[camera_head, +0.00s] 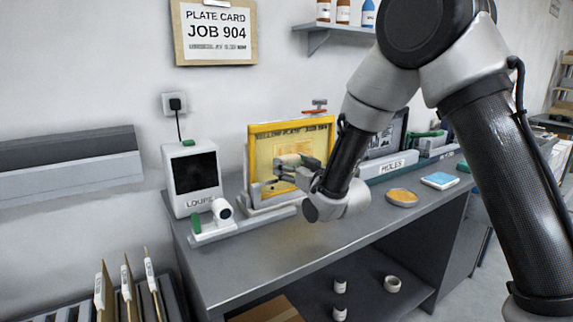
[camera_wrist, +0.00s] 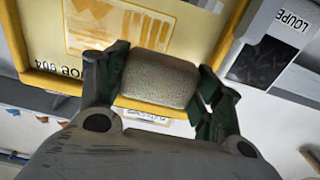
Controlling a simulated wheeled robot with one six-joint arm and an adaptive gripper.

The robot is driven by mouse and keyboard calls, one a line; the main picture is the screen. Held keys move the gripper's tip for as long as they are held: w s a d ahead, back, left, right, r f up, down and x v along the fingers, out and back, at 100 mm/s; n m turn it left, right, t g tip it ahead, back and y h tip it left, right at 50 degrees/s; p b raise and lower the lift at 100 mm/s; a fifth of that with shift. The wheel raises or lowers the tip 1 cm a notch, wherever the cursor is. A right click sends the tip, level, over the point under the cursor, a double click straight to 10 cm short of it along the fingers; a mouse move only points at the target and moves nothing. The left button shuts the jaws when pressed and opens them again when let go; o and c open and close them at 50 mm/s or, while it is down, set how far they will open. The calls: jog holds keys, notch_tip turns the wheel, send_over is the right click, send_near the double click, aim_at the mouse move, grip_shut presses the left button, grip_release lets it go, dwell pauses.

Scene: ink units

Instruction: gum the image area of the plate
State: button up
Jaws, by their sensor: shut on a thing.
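The yellow plate (camera_head: 262,137), lettered JOB 904, stands upright and leans on a support on the bench. Its paler printed image area shows in the wrist view (camera_wrist: 100,22). My gripper (camera_head: 296,172) is in front of the plate's lower middle, shut on a tan sponge (camera_wrist: 160,82). In the wrist view the sponge sits between both dark fingers and overlaps the plate's edge band. I cannot tell whether it touches the plate. A round dish with an amber surface (camera_head: 402,197) stands on the bench right of my gripper.
A loupe monitor (camera_head: 193,178) and a small white device (camera_head: 221,209) stand left of the plate. A box labelled MULES (camera_head: 391,168) and a blue-topped pad (camera_head: 440,180) are to the right. The bench's front left is clear.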

jog(key=shift+s, duration=0.1)
jog(key=v, duration=0.3)
dwell(0.5)
dwell(0.5)
jog(key=w+a+f, duration=0.3)
jog(key=w, duration=0.3)
jog(key=shift+a, duration=0.4)
jog(key=shift+x, duration=1)
dwell(0.7)
jog(key=shift+d+f, duration=0.1)
